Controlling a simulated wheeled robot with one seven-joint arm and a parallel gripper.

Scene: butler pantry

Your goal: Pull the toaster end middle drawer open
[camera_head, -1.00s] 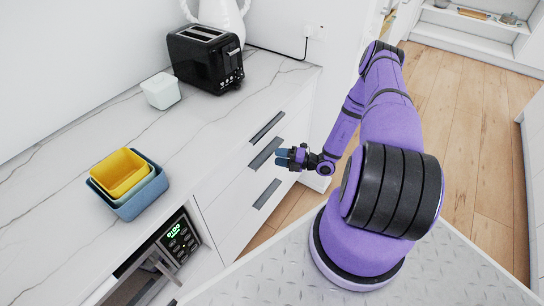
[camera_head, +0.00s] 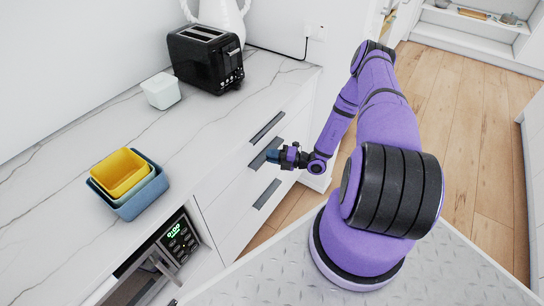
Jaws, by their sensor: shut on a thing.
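The drawer stack under the toaster end of the counter shows three dark handles. The middle drawer's handle (camera_head: 262,157) lies between the upper handle (camera_head: 267,127) and the lower handle (camera_head: 267,194). My gripper (camera_head: 272,156) is at the right part of the middle handle, shut on it; its fingertips partly hide the handle. The middle drawer front (camera_head: 240,172) looks flush with the fronts above and below. The black toaster (camera_head: 205,58) stands on the counter above.
A white box (camera_head: 161,91) and nested yellow and blue bins (camera_head: 124,178) stand on the marble counter (camera_head: 185,135). A microwave (camera_head: 178,240) sits in an open bay at lower left. Wooden floor (camera_head: 455,130) is clear to the right.

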